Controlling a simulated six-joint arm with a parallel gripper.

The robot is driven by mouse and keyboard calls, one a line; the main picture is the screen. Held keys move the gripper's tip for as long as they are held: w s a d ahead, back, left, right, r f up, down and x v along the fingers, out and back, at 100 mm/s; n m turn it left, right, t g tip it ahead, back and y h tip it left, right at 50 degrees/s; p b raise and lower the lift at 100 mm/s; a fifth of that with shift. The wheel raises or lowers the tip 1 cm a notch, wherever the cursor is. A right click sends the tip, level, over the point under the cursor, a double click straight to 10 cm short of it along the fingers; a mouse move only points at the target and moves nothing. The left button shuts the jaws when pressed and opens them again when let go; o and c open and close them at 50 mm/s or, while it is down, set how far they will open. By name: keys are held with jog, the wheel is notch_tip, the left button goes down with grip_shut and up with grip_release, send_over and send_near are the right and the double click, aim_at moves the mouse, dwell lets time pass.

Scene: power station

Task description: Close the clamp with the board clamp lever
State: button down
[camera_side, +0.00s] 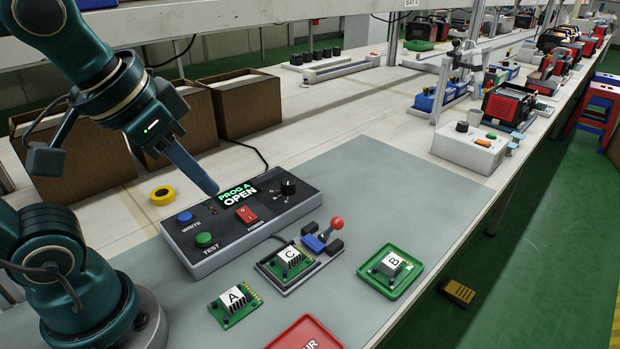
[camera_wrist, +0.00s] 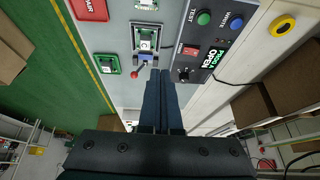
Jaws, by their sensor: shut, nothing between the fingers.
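The board clamp lever (camera_side: 337,224) has a red ball knob and stands up from a blue and black clamp (camera_side: 318,243) at the back of the black fixture. Board C (camera_side: 292,259) sits in that fixture. In the wrist view the lever's red knob (camera_wrist: 134,76) is just left of my fingertips. My gripper (camera_side: 213,190) is shut and empty, hovering above the programmer box (camera_side: 245,222), left of the lever and apart from it. It also shows in the wrist view (camera_wrist: 159,72). The box display (camera_side: 237,193) reads "PROG A OPEN".
Board A (camera_side: 235,302) lies on the grey mat. Board B (camera_side: 390,265) is in a green tray (camera_side: 412,262). A red tray (camera_side: 305,335) is at the front. Yellow tape (camera_side: 162,196) and cardboard boxes (camera_side: 232,105) stand behind the programmer box. The mat right of the lever is clear.

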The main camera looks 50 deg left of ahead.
jog(key=w+d+r+m+g+y, duration=0.1)
jog(key=w+d+r, duration=0.15)
jog(key=w, duration=0.25)
jog(key=w+d+r+m+g, duration=0.1)
jog(key=w+d+r, duration=0.15)
jog(key=w, duration=0.25)
jog(key=w+d+f+m+g+y, duration=0.1)
jog(key=w+d+f+m, duration=0.1)
jog(key=d+f, duration=0.5)
jog(key=shift+w+d+m, duration=0.4)
jog(key=shift+w+d, duration=0.1)
jog(key=shift+d, duration=0.45)
jog(key=shift+f, duration=0.2)
send_near(332, 229)
jog(key=s+d+f, duration=0.2)
jog(key=d+f, duration=0.2)
jog(key=f, duration=0.1)
jog(key=shift+w+a, duration=1.2)
jog(key=shift+a, duration=0.25)
